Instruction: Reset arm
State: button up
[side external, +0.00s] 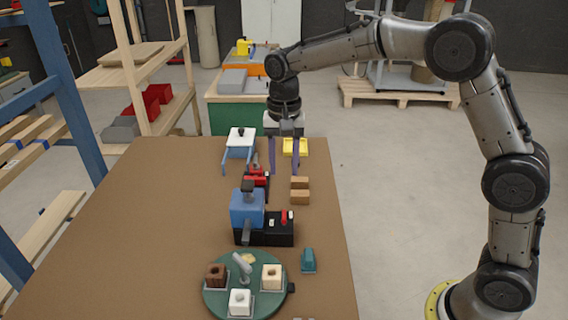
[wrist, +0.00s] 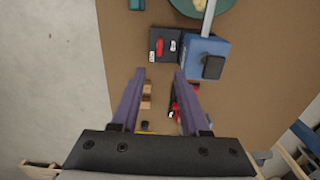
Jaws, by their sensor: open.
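My gripper (side external: 284,172) hangs pointing down over the far part of the brown table (side external: 150,215). Its two purple fingers are apart with nothing between them, and they also show in the wrist view (wrist: 160,72). The arm reaches in from the right. Two tan wooden blocks (side external: 300,190) lie just in front of and right of the fingers. A yellow tray (side external: 296,147) is behind the right finger. A red and black device (side external: 258,178) stands just left of the fingers, partly hidden by the blue machine.
A blue machine on a black base (side external: 247,208) stands mid-table. A round green plate (side external: 215,299) with several block-like pieces is nearest the camera, beside a teal piece (side external: 308,260). A white-topped, blue-legged form (side external: 240,142) stands behind. The table's left side is clear.

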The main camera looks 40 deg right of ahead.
jog(key=shift+d, duration=0.1)
jog(key=s+d+r+n+t, duration=0.1)
jog(key=s+d+r+t, duration=0.1)
jog(key=s+r, duration=0.5)
jog(key=s+d+r+t, duration=0.2)
jog(key=s+d+r, duration=0.1)
jog(key=s+r, duration=0.4)
jog(key=s+f+n, duration=0.4)
jog(key=s, duration=0.3)
jog(key=s+d+f+n+t, duration=0.1)
jog(key=s+f+n, duration=0.3)
jog(key=s, duration=0.4)
jog(key=shift+f+t, duration=0.3)
